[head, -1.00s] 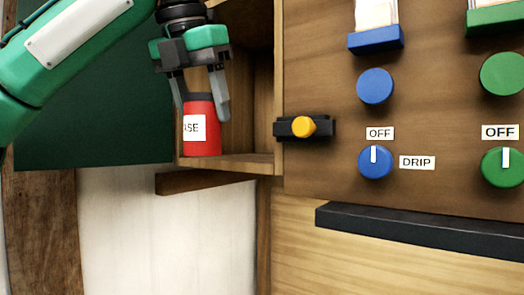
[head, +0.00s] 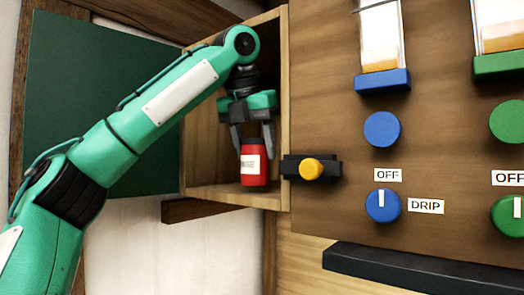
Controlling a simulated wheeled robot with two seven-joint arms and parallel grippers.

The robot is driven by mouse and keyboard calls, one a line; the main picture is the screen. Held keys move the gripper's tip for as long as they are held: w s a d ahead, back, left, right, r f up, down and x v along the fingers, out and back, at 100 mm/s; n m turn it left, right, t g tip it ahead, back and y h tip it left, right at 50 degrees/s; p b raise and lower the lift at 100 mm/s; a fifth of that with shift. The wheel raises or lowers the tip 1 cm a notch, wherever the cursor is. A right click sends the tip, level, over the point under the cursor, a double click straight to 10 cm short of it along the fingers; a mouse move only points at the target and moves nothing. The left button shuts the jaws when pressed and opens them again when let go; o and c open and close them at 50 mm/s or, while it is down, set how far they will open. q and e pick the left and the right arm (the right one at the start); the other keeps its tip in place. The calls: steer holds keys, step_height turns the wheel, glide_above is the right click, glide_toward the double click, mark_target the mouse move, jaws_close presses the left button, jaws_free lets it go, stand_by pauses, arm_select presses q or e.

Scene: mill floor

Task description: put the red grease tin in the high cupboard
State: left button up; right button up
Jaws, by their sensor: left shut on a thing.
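The green door (head: 70,110) stands open to the left, partly behind my left arm. My right gripper is not in view.
A yellow knob on a black latch (head: 312,169) sits just right of the cupboard opening. Further right is a wooden panel with blue (head: 382,129) and green knobs and clear hoppers. A black ledge (head: 420,270) juts out below. A wooden bracket (head: 205,210) is under the cupboard.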

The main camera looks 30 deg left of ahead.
mark_target(261, 154)
arm_select(q)
steer(key=shift+w, duration=0.4)
steer(key=shift+w+a+r+p, duration=0.15)
steer(key=shift+w+p, duration=0.4)
steer(key=shift+w, duration=0.65)
steer(key=shift+f, duration=0.65)
steer(key=shift+w+f, duration=0.1)
steer(key=shift+f, duration=0.2)
steer(key=shift+s+a, duration=0.15)
steer(key=shift+s, duration=0.05)
steer(key=shift+s+f, duration=0.1)
steer(key=o, duration=1.2)
steer(key=shift+w+f, duration=0.1)
steer(key=shift+w, duration=0.1)
steer(key=shift+c, duration=0.2)
